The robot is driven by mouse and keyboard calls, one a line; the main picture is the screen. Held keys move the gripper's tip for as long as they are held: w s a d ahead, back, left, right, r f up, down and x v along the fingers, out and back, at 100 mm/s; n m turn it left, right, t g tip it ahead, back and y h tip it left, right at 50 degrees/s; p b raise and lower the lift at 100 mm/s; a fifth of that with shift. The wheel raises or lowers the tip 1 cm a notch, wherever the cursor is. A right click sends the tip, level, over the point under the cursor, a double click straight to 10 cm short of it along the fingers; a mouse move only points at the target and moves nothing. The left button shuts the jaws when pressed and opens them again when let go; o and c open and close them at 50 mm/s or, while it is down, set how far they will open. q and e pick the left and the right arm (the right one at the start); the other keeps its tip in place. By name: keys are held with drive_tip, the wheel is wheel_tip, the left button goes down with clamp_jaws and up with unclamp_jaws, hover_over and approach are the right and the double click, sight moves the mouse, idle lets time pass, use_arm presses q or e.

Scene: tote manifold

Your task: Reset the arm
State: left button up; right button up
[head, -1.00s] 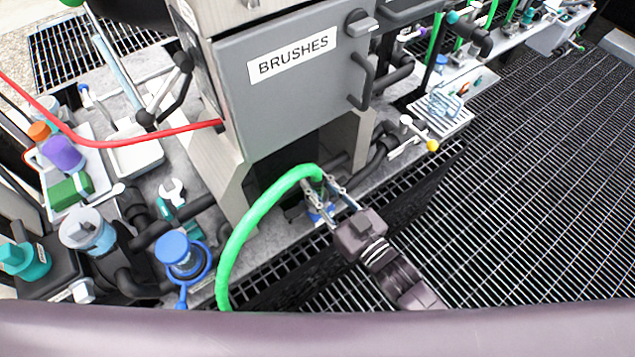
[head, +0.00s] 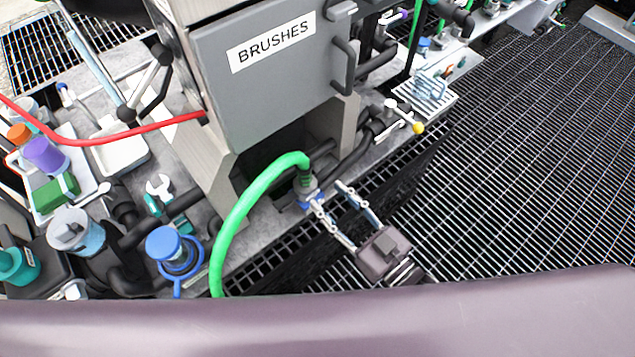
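My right gripper (head: 330,203) shows in the head view, low and right of the middle, with its two fingers spread apart. It is open, and I see nothing between the fingers. One finger is close to the blue fitting (head: 310,200) at the end of the green hose (head: 245,205); whether they touch I cannot tell. The hose arches down to the left from that fitting. My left gripper is not in view.
The grey BRUSHES box (head: 270,75) stands above the bench. A red hose (head: 110,141) crosses at the left. A white tray (head: 92,187) holds several items, and a blue-capped container (head: 163,245) stands in front. Dark grating (head: 530,170) lies open at the right.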

drive_tip(key=shift+v, duration=1.45)
